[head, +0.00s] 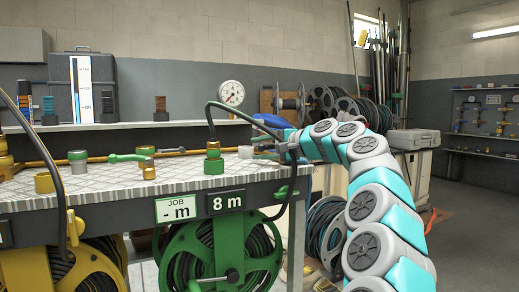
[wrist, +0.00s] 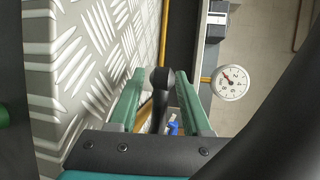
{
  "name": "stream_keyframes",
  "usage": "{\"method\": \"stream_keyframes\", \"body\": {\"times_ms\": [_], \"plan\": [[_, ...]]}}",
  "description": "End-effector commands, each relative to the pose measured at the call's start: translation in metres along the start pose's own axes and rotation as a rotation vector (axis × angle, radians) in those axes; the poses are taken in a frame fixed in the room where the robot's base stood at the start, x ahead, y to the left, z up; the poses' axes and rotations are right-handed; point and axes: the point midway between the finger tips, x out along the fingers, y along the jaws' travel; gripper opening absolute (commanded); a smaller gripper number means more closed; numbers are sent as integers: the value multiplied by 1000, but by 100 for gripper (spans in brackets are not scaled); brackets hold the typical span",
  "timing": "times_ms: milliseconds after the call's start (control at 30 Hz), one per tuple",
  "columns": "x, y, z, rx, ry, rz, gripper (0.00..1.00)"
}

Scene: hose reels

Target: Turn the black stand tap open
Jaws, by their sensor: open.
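A black round-ended lever (wrist: 161,82), which looks like the black stand tap's handle, lies between my fingers in the wrist view. My gripper (wrist: 158,95) is open, with one green finger on each side of the lever. I see narrow gaps beside its rounded end; contact lower down cannot be told. In the head view my gripper (head: 262,146) is at the right end of the bench top, and I cannot clearly make out the tap there. The tap's body is mostly hidden.
The patterned bench top (head: 112,178) holds a green-and-brass coupling (head: 213,160) left of my gripper and a green-handled brass valve (head: 148,168). A black hose (head: 247,110) arches close to my gripper. A round gauge (wrist: 232,82) stands beyond. A green reel (head: 220,255) is below.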

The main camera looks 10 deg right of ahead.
Motion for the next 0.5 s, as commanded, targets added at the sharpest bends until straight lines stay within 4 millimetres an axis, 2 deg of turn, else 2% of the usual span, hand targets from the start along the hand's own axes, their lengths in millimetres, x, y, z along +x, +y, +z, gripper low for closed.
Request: {"method": "stream_keyframes", "body": {"times_ms": [267,500], "plan": [[2,0,0,-1,0,-1,48],[3,0,0,0,0,0,22]]}}
